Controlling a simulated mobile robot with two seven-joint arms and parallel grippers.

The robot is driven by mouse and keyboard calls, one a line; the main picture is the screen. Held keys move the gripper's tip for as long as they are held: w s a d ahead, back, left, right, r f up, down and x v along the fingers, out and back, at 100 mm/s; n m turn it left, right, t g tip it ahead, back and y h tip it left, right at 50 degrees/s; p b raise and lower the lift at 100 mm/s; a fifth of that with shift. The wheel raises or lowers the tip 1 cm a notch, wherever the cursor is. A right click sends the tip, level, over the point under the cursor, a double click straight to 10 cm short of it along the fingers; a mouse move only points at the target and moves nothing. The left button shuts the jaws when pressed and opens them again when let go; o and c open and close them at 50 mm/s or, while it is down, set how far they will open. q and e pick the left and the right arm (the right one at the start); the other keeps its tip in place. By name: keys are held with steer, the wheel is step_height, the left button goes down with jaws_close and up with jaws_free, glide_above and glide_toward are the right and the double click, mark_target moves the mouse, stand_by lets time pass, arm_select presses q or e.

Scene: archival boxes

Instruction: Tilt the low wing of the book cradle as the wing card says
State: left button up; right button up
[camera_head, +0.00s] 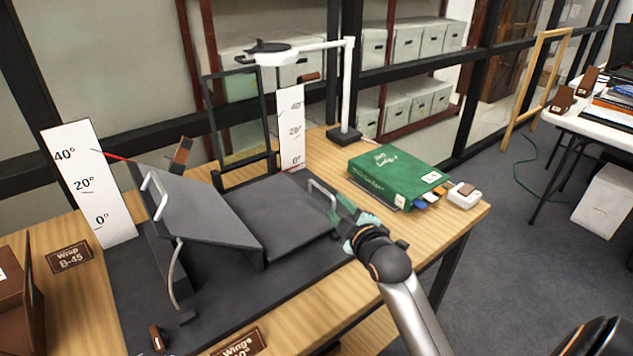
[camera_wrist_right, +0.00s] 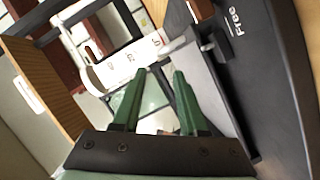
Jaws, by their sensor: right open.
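The dark grey book cradle stands on the wooden table. Its left wing (camera_head: 205,212) is raised, with a red pointer near 40° on the left scale (camera_head: 88,183). Its low right wing (camera_head: 287,215) lies about flat beside the right scale (camera_head: 291,128). A metal handle (camera_head: 318,189) sits at the low wing's outer edge. My right gripper (camera_head: 345,217), with green fingers, is open beside this handle; whether it touches is unclear. The fingers also show apart in the wrist view (camera_wrist_right: 155,95). The wing card (camera_head: 240,345) is cut off; "Wings" and "0°" are partly readable. My left gripper is out of view.
A green book (camera_head: 397,172) with coloured tabs lies right of the cradle, close to my right gripper. A small white device (camera_head: 464,195) is beside it. A white lamp (camera_head: 347,95) stands behind. A brown "Wrap B-45" card (camera_head: 70,257) lies at left.

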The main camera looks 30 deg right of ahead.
mark_target(323, 191)
steer(key=shift+w+d+f, duration=0.1)
steer(key=shift+w, duration=0.3)
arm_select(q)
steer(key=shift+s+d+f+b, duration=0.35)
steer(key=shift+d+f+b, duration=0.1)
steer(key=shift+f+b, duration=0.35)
arm_select(e)
steer(key=x, duration=1.1)
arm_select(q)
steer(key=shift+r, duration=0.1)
arm_select(e)
jaws_close()
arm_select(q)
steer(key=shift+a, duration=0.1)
